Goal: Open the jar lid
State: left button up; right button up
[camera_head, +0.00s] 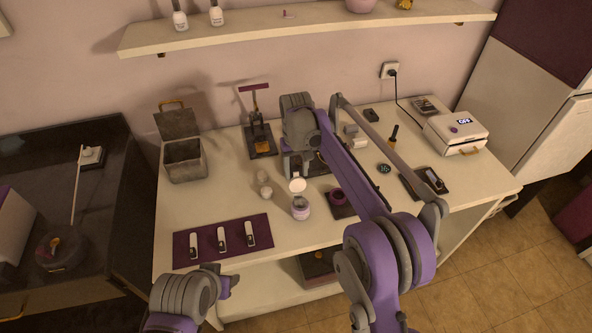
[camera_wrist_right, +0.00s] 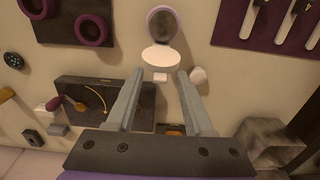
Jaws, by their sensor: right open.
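The jar (camera_head: 300,211) is a small pale-purple pot near the middle of the table. Its round white lid (camera_head: 298,186) stands tilted up at the jar's back edge. In the right wrist view the jar's round mouth (camera_wrist_right: 163,27) looks dark, and the white lid (camera_wrist_right: 159,57) stands beside it with a small tab. My right gripper (camera_wrist_right: 160,76) is open, with its fingertips on either side of the tab. No grip shows. In the head view its arm hides part of the gripper. Part of my left arm shows low at the left, without clear fingers.
A grey open box (camera_head: 185,160) stands at the back left.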

notch_tip(320, 180, up, 10)
jog(key=p, duration=0.1)
jog(key=shift+w+r, duration=0.15)
jog(key=shift+r, duration=0.1)
dwell(0.4)
jog(key=s+d+r+m+t, duration=0.2)
jog(key=s+d+r+t, duration=0.1)
jog(key=s+d, duration=1)
jog(key=s+d+f+t, duration=0.1)
jog(key=s+d+f, duration=0.3)
jog(key=s, duration=0.6)
jog(key=s+d+f+m+t, duration=0.1)
jog(key=s+d+f, duration=0.3)
jog(key=s+f, duration=0.3)
jog(key=s, duration=0.2)
jog(key=shift+s+f+m+t, duration=0.15)
jog(key=shift+s+m+t, duration=0.15)
jog(key=shift+s+t, duration=0.1)
